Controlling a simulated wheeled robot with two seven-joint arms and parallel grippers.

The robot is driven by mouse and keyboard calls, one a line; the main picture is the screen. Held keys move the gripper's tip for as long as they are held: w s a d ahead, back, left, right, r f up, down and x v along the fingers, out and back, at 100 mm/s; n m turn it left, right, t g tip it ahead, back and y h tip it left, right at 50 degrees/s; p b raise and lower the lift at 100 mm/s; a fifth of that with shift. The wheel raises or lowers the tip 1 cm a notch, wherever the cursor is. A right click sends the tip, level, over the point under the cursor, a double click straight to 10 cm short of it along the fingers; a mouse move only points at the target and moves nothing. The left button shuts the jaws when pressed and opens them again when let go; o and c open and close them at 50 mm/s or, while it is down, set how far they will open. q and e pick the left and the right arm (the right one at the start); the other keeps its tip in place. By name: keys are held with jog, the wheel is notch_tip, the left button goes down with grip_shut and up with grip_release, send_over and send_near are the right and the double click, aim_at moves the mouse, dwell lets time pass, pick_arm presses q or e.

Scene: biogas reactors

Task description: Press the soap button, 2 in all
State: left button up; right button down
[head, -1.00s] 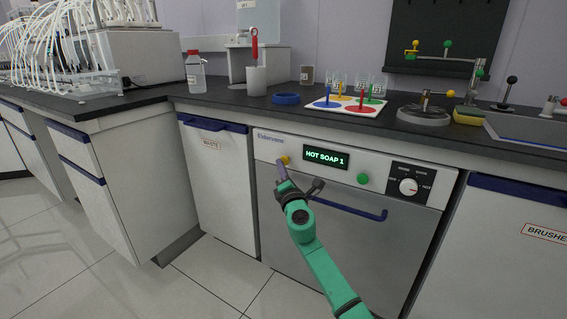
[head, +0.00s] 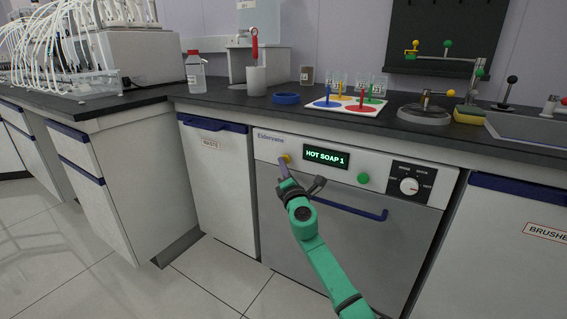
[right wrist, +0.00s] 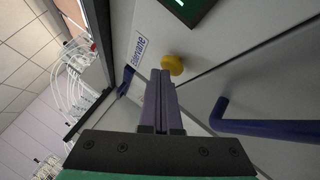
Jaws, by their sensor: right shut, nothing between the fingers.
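The washer (head: 262,147) has a front panel with a yellow button (head: 287,158), the likely soap button, left of a dark display (head: 326,154) reading "HOT SOAP 1". A green button (head: 363,178) and a dial (head: 408,186) sit further right. My right gripper (head: 283,166) is shut and empty, its tips just below the yellow button. In the right wrist view the yellow button (right wrist: 172,65) shows just beyond the closed fingertips (right wrist: 161,74); whether they touch it I cannot tell. My left gripper is not in view.
A blue handle (head: 350,209) runs across the washer door below the panel. The countertop (head: 225,98) above holds a bottle (head: 195,72), a blue ring (head: 286,98) and a white board with coloured pegs. A waste cabinet (head: 215,180) stands left.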

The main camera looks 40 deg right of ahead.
jog(key=shift+d, duration=0.3)
jog(key=shift+a, duration=0.1)
dwell(0.3)
jog(key=shift+s+a+p, duration=0.2)
jog(key=shift+a, duration=0.35)
jog(key=shift+s+a+p, duration=0.15)
jog(key=shift+a+p, duration=0.05)
jog(key=shift+a, duration=0.35)
jog(key=a, duration=0.2)
jog(key=s+a+p, duration=0.1)
jog(key=a, duration=0.2)
jog(key=shift+s, duration=0.2)
jog(key=shift+d, duration=0.1)
